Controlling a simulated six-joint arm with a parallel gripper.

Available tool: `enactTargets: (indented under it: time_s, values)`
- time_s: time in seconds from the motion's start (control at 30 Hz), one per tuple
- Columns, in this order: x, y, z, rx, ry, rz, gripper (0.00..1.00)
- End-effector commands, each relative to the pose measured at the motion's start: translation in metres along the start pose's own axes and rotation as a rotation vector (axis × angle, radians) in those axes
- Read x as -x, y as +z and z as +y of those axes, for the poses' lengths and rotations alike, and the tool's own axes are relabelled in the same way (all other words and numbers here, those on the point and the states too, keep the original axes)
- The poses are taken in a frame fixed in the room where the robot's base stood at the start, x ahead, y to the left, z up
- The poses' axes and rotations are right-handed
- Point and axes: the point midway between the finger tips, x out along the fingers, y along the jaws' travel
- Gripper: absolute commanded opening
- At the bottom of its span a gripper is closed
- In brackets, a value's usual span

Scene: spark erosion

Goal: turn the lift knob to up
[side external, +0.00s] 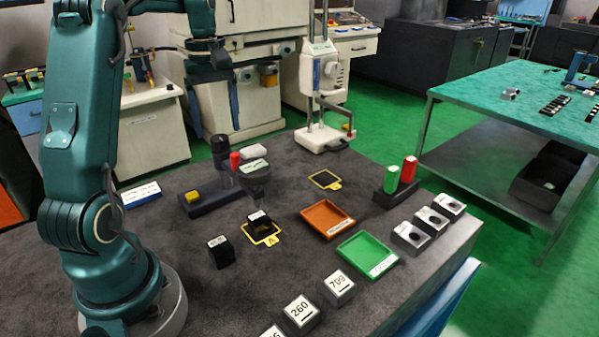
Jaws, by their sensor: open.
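My gripper (212,103) hangs from the arm at the upper left, with its two fingers apart and nothing between them. It is above the table, over a dark holder. I cannot make out the lift knob with certainty. A white column instrument (316,90) at the back of the table has a round knob-like part (332,68) on its head. Any marking or pointer there is too small to read. My gripper is to the left of this instrument and clear of it.
The dark holder (205,202) carries a yellow block. An orange tray (328,218) and a green tray (367,256) lie mid-table. Red and green cylinders stand in a rack (382,198). Metal blocks (411,237) line the right edge; numbered blocks (302,312) stand in front.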

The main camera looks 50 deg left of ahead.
Motion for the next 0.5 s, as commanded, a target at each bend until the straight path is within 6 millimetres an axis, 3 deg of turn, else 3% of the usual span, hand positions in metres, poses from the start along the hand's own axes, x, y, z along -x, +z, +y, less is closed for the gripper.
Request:
enactTargets:
  time_s: [0.2, 0.5]
  values:
    - [0.019, -0.001, 0.001, 0.0, 0.002, 0.002, 0.77]
    - [0.025, 0.0, 0.0, 0.0, 0.0, -0.001, 0.77]
